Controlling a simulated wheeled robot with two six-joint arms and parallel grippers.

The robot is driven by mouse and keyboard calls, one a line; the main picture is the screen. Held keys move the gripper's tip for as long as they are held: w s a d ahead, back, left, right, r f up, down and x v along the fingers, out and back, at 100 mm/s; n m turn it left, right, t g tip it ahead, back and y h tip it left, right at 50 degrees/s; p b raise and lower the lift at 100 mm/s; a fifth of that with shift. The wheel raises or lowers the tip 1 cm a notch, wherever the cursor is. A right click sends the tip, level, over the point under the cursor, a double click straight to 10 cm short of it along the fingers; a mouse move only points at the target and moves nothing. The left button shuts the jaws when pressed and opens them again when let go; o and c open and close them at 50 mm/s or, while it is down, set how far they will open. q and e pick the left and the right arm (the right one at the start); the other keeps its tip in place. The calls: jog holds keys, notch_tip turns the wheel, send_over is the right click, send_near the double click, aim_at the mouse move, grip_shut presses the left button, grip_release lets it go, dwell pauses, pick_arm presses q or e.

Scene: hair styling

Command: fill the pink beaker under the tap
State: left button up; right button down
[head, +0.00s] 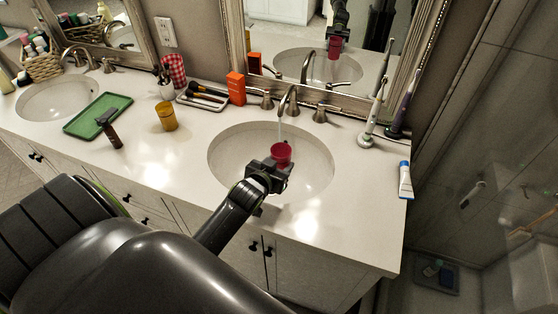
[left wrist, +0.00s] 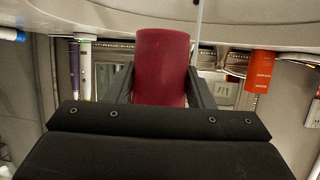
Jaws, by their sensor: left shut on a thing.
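The pink beaker (head: 281,152) is over the right-hand sink (head: 308,180) in the head view. It also shows in the left wrist view (left wrist: 161,68), between the two fingers. My left gripper (head: 276,164) is shut on the beaker and holds it above the basin. The tap (head: 290,97) stands behind the sink, and a thin stream of water (head: 281,130) comes down from it to about the beaker's mouth. I cannot tell how much water is inside. My right gripper is not in view.
An orange box (head: 236,88), a tray of brushes (head: 203,98) and a yellow cup (head: 166,116) stand left of the sink. Electric toothbrushes (head: 371,120) and a white-and-blue tube (head: 405,180) are to its right. A green tray (head: 98,114) lies farther left.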

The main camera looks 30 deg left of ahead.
pick_arm(q)
jog(key=shift+w+a+f+b, duration=0.2)
jog(key=shift+w+f+b, duration=0.1)
jog(key=shift+w+b, duration=0.05)
jog(key=w+a+f+b, duration=0.2)
jog(key=w+a+b, duration=0.5)
jog(key=w, duration=0.3)
jog(key=shift+f+b, duration=0.4)
jog(key=shift+b, duration=0.25)
jog(key=shift+w+a+b, duration=0.3)
jog(key=shift+w+a, duration=0.35)
jog(key=shift+w, duration=0.15)
dwell(1.0)
dwell(1.4)
